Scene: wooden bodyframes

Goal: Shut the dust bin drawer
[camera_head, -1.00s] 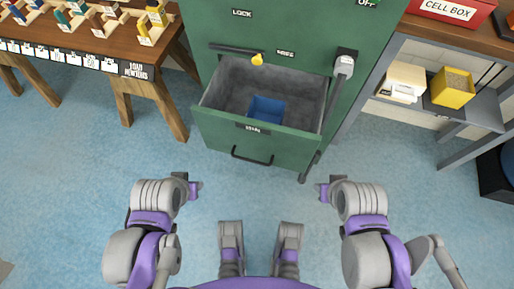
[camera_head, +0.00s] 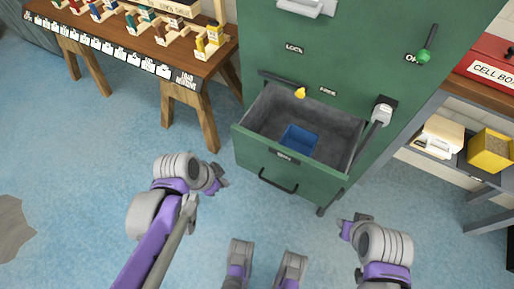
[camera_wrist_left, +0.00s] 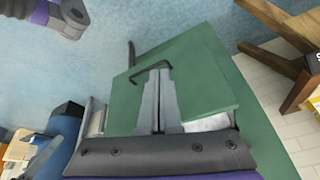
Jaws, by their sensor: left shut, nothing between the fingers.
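The dust bin drawer (camera_head: 265,159) is pulled out of the green cabinet (camera_head: 345,50). Its grey inside shows, with a blue block or box (camera_head: 299,139) in it. A dark bar handle (camera_head: 278,184) is on its green front; a dark handle (camera_wrist_left: 152,68) also shows in the left wrist view. My left gripper (camera_head: 220,180) is shut and empty, left of the drawer front and apart from it in the head view. Its closed fingers (camera_wrist_left: 158,100) cover part of the green surface in the left wrist view. My right gripper (camera_head: 347,228) is below and right of the drawer; its jaws are unclear.
A wooden bench (camera_head: 190,62) with small coloured pieces stands left of the cabinet. A shelf unit with a yellow box (camera_head: 488,153) and a red cell box (camera_head: 490,62) is on the right. A lever (camera_head: 376,128) is on the cabinet's right side. Blue floor lies clear in front.

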